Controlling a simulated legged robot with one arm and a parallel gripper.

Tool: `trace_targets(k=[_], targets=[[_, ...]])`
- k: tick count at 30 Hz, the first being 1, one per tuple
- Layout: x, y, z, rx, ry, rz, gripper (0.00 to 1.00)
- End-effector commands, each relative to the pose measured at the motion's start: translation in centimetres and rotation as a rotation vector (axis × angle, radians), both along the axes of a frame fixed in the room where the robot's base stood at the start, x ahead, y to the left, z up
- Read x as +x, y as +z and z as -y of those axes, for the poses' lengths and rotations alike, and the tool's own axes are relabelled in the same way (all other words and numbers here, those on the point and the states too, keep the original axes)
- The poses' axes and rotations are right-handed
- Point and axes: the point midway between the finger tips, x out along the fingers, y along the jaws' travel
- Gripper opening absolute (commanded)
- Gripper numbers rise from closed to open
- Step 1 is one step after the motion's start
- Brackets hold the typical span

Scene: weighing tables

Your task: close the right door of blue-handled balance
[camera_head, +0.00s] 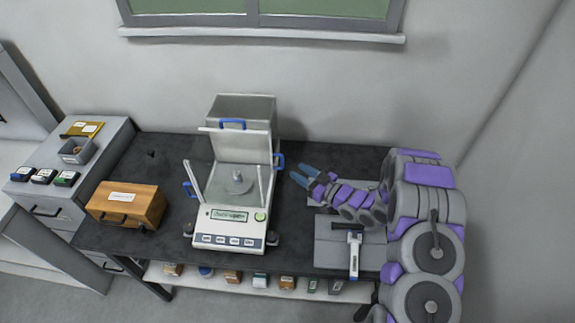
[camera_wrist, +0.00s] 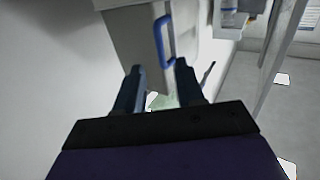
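The blue-handled balance (camera_head: 232,238) stands on the dark table, with a green display on its front and glass panels around its pan. A small metal weight (camera_head: 238,177) sits on the pan. The right door's blue handle (camera_head: 279,161) is at the back right of the chamber. Another blue handle (camera_head: 232,124) is on the raised top panel, and one (camera_head: 189,189) is on the left side. My gripper (camera_head: 298,174) is to the right of the balance, apart from the right handle, open and empty. In the wrist view a blue handle (camera_wrist: 163,38) is beyond my open fingers.
A wooden box (camera_head: 126,204) sits left of the balance on the dark table (camera_head: 175,150). A grey block with a white-handled tool (camera_head: 354,254) lies at the front right. A wall with a window is behind. Several small items fill the shelf below.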

Motion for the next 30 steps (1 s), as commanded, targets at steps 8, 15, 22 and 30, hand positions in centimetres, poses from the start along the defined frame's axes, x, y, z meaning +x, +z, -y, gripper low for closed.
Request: trace_targets(k=[8,15,22,30], targets=[[2.4,-0.1,-3.7,0.001,0.003,-0.001,0.38],[3.5,0.0,-5.0,0.001,0.0,-0.001,0.38],[3.6,0.0,-5.1,0.001,-0.001,-0.002,0.38],[3.6,0.0,-5.1,0.0,0.0,-0.002,0.2]])
